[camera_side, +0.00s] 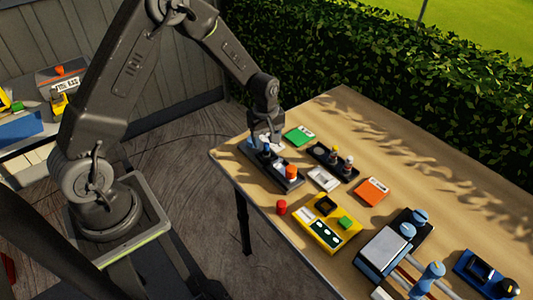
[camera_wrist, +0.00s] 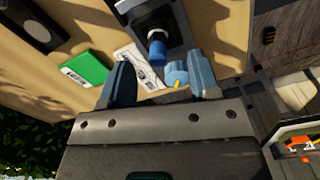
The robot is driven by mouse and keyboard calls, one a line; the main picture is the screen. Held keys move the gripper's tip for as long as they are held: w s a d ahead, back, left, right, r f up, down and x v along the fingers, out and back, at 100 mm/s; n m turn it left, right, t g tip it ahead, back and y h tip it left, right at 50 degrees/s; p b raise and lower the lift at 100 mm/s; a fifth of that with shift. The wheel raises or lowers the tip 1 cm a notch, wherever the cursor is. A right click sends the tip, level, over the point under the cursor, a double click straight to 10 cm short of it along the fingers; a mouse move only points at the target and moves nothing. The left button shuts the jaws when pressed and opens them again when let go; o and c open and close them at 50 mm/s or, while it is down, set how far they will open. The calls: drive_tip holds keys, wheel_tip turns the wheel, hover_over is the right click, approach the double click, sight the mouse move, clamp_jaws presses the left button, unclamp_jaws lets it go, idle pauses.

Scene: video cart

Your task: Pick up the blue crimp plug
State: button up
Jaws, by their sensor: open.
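A small dark blue plug (camera_side: 267,150) stands upright in a long black tray (camera_side: 291,184) at the table's near left edge, right below my gripper (camera_side: 264,141). In the wrist view a blue cylinder (camera_wrist: 157,50) stands at the dark tray (camera_wrist: 150,20), just beyond the gap between my fingertips (camera_wrist: 158,66). A second, lighter blue piece (camera_wrist: 176,73) with a bit of yellow shows beside my right finger. My gripper is open, with nothing held between its fingers. I cannot tell whether a finger touches either blue piece.
An orange-capped piece (camera_side: 291,171) stands in the same tray. A green card (camera_side: 299,135), a second black tray (camera_side: 333,162) with small plugs, and a white card (camera_side: 324,179) lie nearby. A red piece (camera_side: 281,207) and yellow box (camera_side: 325,237) sit in front.

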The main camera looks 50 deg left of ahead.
sight(267, 144)
wheel_tip(267, 144, down, 5)
drive_tip(key=shift+w+a+r, duration=0.1)
drive_tip(key=shift+w, duration=0.05)
drive_tip(key=shift+c, duration=0.5)
clamp_jaws()
drive_tip(key=shift+r, duration=0.1)
